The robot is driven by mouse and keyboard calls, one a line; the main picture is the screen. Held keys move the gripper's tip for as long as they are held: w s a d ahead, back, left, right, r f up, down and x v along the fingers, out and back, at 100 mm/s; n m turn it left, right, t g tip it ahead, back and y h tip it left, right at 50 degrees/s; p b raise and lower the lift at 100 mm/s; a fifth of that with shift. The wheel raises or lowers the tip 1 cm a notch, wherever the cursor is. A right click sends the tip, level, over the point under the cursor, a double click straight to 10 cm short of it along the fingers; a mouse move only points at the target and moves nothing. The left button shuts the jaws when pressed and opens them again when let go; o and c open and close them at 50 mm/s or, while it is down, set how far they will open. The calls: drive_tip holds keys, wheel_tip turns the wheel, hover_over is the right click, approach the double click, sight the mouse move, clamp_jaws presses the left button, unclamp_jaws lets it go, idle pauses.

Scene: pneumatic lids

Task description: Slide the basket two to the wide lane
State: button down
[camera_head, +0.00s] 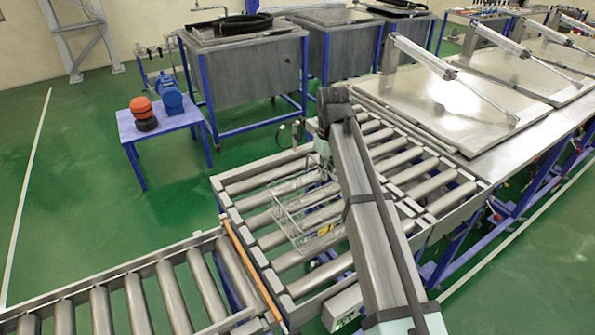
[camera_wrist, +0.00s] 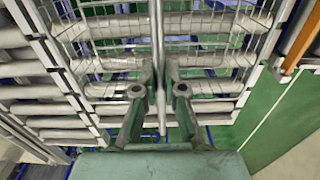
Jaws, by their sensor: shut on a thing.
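A wire basket (camera_head: 290,222) stands on the rollers of the wide roller section (camera_head: 240,187), partly hidden behind my arm in the head view. The yellow item inside it shows only in small part. In the wrist view the basket's wire mesh (camera_wrist: 215,22) fills the upper middle. In the head view my gripper is hidden by my arm. I cannot read any number on the basket.
An orange strip (camera_head: 252,268) crosses between this section and the left roller conveyor (camera_head: 135,300). A narrower roller section (camera_head: 430,180) lies to the right, beside steel lids (camera_head: 455,100). A blue table (camera_head: 165,122) with a pump stands behind. The left conveyor's rollers are clear.

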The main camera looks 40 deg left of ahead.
drive_tip(key=shift+s+d+p, duration=0.15)
drive_tip(key=shift+s+d, duration=0.1)
drive_tip(key=shift+d, duration=0.45)
drive_tip(key=shift+s+d+p, duration=0.15)
drive_tip(key=shift+s+d, duration=0.1)
drive_tip(key=shift+d, duration=0.45)
drive_tip(key=shift+s+d+p, duration=0.15)
drive_tip(key=shift+s+d, duration=0.1)
drive_tip(key=shift+d, duration=0.45)
drive_tip(key=c, duration=1.2)
unclamp_jaws()
drive_tip(key=shift+r+p, duration=1.95)
drive_tip(key=shift+r, duration=2.05)
